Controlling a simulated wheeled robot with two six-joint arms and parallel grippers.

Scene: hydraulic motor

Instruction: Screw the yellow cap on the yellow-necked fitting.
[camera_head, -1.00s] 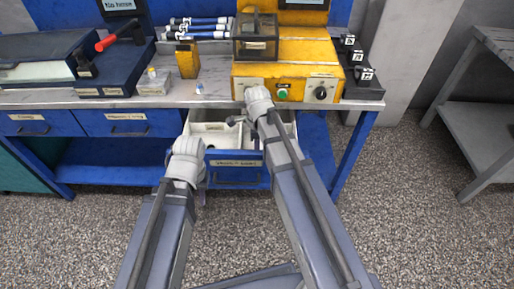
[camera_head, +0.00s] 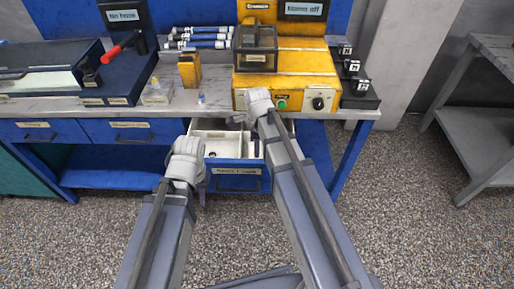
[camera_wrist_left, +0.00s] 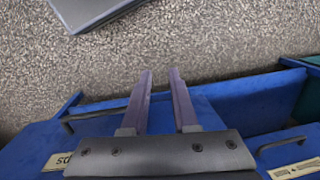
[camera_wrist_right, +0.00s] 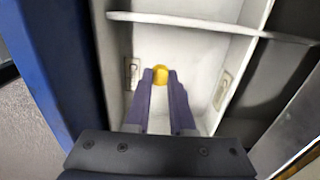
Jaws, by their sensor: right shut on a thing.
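A small yellow cap (camera_wrist_right: 160,72) sits between the fingertips of my right gripper (camera_wrist_right: 160,78) in the right wrist view. The gripper is shut on it, over a white compartment of the open drawer. In the head view my right wrist is above the drawer's right part, and the cap cannot be made out. My left gripper (camera_wrist_left: 160,74) is open and empty, in front of the blue bench. A small clear part with a yellowish spot (camera_head: 155,92) stands on the bench at left. I cannot tell whether it is the yellow-necked fitting.
The open drawer (camera_head: 238,170) has a white divided tray (camera_wrist_right: 185,20). A yellow machine (camera_head: 290,92) stands on the bench behind my right wrist. A small bluish-tipped item (camera_head: 201,99) stands near the bench edge. The floor in front is clear.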

